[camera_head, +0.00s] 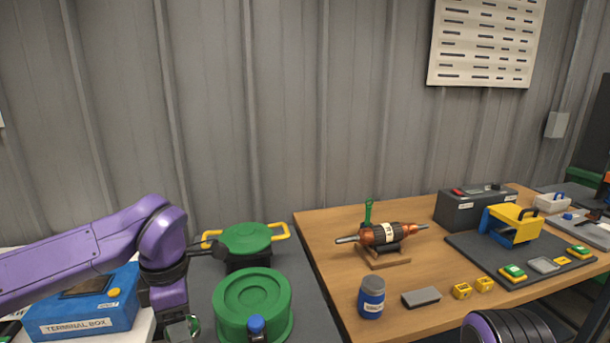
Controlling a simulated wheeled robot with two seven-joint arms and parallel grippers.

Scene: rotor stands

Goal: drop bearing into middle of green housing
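The green housing (240,302) is a round green body with a ringed, recessed top, standing on a dark grey surface at the bottom centre. My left gripper (190,330) is at the bottom edge, just left of the housing, and is cut off by the frame. A small shiny rounded piece (193,325) shows at the gripper; I cannot tell whether it is the bearing or whether the fingers are shut on it. No other bearing is clearly visible. My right arm shows only as a purple and black link at the bottom right; its gripper is out of view.
A green-lidded part with yellow handles (245,238) stands behind the housing. A blue-capped item (256,326) is at its front. A blue terminal box (85,312) lies left. The wooden table (318,240) holds a rotor on a stand (385,235) and a blue jar (371,298).

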